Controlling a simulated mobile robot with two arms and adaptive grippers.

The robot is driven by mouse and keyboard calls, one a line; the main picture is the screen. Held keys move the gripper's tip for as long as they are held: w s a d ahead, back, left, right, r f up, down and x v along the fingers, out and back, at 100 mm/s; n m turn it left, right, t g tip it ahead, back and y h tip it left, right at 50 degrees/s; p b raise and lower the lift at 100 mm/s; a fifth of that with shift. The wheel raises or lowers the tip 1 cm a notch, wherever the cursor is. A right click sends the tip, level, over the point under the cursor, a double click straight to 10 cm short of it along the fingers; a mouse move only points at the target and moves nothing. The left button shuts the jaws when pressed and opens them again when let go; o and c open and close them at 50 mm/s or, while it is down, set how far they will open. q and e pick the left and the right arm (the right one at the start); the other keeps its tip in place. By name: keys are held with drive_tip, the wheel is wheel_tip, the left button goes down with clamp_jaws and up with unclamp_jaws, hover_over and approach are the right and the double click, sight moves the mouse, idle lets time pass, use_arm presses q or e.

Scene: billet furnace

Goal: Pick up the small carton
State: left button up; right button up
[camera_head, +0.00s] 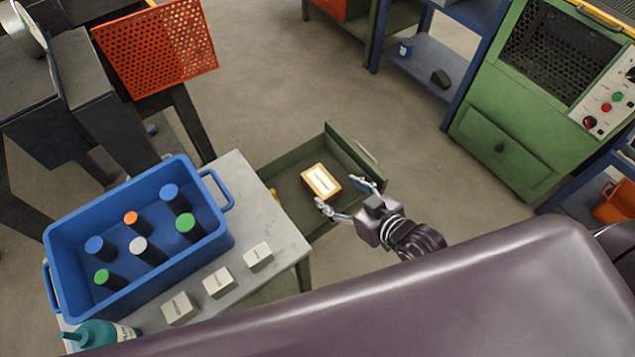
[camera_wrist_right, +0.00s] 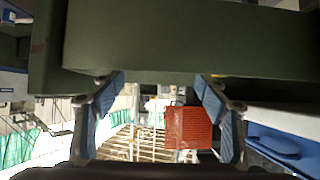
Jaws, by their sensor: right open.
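The small carton (camera_head: 321,181), orange-brown with a pale label, lies in an open green drawer (camera_head: 293,190). My right gripper (camera_head: 347,194) is open just to the right of the carton in the head view, its two fingers apart and pointing toward it. Nothing is between the fingers, and I cannot tell its exact height over the drawer. In the right wrist view the open fingers (camera_wrist_right: 162,82) stand before a dark green wall (camera_wrist_right: 190,45), probably the drawer's; the carton does not show there. My left gripper is not in view.
A grey table (camera_head: 290,245) left of the drawer bears a blue crate (camera_head: 222,240) of dark cylinders with coloured tops, several pale boxes (camera_head: 217,282) and a teal bottle (camera_head: 95,335). A red perforated panel (camera_head: 155,47) stands behind. A green machine (camera_head: 500,145) stands at right.

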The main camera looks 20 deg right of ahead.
sight(323, 183)
drive_tip(key=x, duration=0.3)
drive_tip(key=shift+w+f, duration=0.15)
drive_tip(key=shift+f, duration=0.05)
drive_tip(key=x, duration=0.3)
drive_tip(key=shift+w+f, duration=0.1)
drive_tip(key=shift+f, duration=0.1)
drive_tip(key=shift+w+a+f, duration=0.1)
drive_tip(key=shift+w, duration=0.05)
drive_tip(key=shift+c, duration=0.4)
drive_tip(key=c, duration=1.3)
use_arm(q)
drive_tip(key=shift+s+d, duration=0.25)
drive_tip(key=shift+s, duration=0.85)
use_arm(e)
drive_tip(key=shift+c, duration=0.8)
